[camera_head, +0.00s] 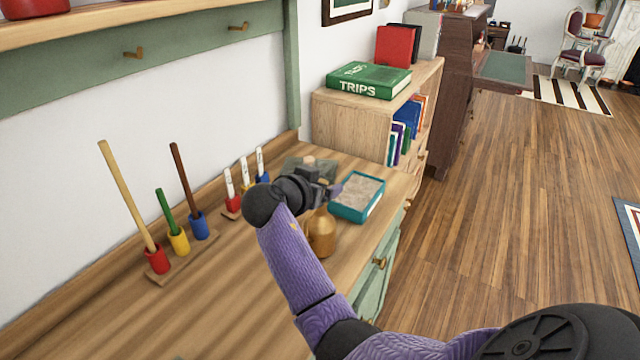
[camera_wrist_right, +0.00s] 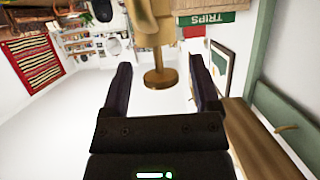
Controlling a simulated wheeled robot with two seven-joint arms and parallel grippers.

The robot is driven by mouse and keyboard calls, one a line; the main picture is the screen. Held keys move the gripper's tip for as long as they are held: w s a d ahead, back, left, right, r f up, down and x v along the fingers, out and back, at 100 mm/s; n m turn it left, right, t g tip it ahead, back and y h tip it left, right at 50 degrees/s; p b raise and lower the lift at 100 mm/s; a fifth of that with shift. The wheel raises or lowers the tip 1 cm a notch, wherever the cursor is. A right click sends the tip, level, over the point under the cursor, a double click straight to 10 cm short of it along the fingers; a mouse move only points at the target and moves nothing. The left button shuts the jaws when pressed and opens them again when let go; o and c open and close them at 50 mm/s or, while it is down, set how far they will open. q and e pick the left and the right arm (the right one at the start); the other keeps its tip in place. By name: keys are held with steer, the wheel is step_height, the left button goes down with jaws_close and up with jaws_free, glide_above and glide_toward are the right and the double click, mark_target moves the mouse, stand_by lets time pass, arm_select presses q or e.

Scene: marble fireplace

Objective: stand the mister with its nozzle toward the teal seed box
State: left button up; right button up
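The mister (camera_head: 321,235) is a golden, brass-like bottle standing on the wooden counter, partly hidden by my right arm and gripper. Its nozzle direction is hard to tell in the head view. The teal seed box (camera_head: 347,213), filled with pale grainy stuff, lies just beyond it to the right. My right gripper (camera_head: 328,188) is over the mister's top. In the right wrist view the mister's narrow golden stem with a round end (camera_wrist_right: 158,60) shows between the fingers of the right gripper (camera_wrist_right: 160,66), with gaps on both sides. The gripper is open. My left gripper is out of view.
Wooden stands with coloured cups and sticks (camera_head: 180,242) line the wall side of the counter. A grey-green tray (camera_head: 300,166) lies behind my gripper. A bookcase (camera_head: 352,127) with a green book (camera_head: 368,80) stands past the counter's far end. The near counter is clear.

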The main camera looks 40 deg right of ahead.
steer(key=shift+r, duration=0.25)
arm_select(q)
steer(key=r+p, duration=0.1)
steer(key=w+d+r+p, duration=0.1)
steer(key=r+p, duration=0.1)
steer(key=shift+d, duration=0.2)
arm_select(e)
steer(key=v, duration=1.2)
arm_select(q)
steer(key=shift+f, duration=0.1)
arm_select(e)
steer(key=shift+d+f, duration=0.1)
